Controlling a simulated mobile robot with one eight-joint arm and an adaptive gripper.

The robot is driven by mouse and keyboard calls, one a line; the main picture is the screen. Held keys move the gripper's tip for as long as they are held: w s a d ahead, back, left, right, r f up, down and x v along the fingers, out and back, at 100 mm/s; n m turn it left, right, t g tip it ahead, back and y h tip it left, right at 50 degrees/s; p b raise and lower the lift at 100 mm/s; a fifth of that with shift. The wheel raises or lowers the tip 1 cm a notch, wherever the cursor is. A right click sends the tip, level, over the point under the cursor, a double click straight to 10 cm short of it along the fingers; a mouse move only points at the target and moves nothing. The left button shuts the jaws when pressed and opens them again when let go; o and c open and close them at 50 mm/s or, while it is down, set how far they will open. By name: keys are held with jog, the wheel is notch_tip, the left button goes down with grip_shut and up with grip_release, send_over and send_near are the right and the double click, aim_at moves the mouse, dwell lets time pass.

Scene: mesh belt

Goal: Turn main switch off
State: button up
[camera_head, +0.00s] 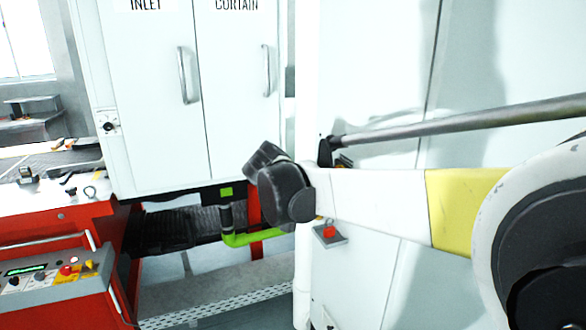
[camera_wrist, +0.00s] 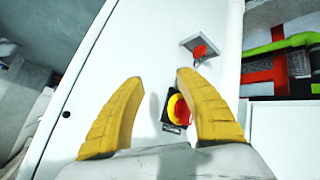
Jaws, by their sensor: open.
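The main switch (camera_wrist: 179,108) is a red rotary handle on a yellow disc with a dark square plate, mounted on a white cabinet panel (camera_wrist: 150,55). It shows in the wrist view between my fingers, closer to the right one, which partly covers its edge. My gripper (camera_wrist: 158,77) is open, with two curved yellow fingers spread apart and nothing held. The fingers point toward the panel; I cannot tell whether the right finger touches the switch. The handle's exact angle is unclear. In the head view, neither the main switch nor my fingers can be made out.
A grey bracket with a red button or lamp (camera_head: 329,231) sticks out from the cabinet; it also shows above the switch in the wrist view (camera_wrist: 200,51). A green pipe (camera_head: 252,238) runs beside it. A red control console (camera_head: 55,285) stands at the left.

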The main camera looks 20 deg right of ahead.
jog(key=w+m+g+h+p, duration=0.3)
jog(key=w+m+h, duration=0.7)
jog(key=w, duration=0.7)
jog(key=shift+m+y, duration=0.3)
jog(key=shift+m, duration=0.1)
jog(key=d+b, duration=0.1)
jog(key=d, duration=0.5)
jog(key=d+b, duration=0.1)
jog(key=d, duration=0.2)
jog(key=shift+w+d+r+b, duration=0.25)
jog(key=shift+d+r+b, duration=0.05)
jog(key=shift+r+b, duration=0.1)
grip_shut()
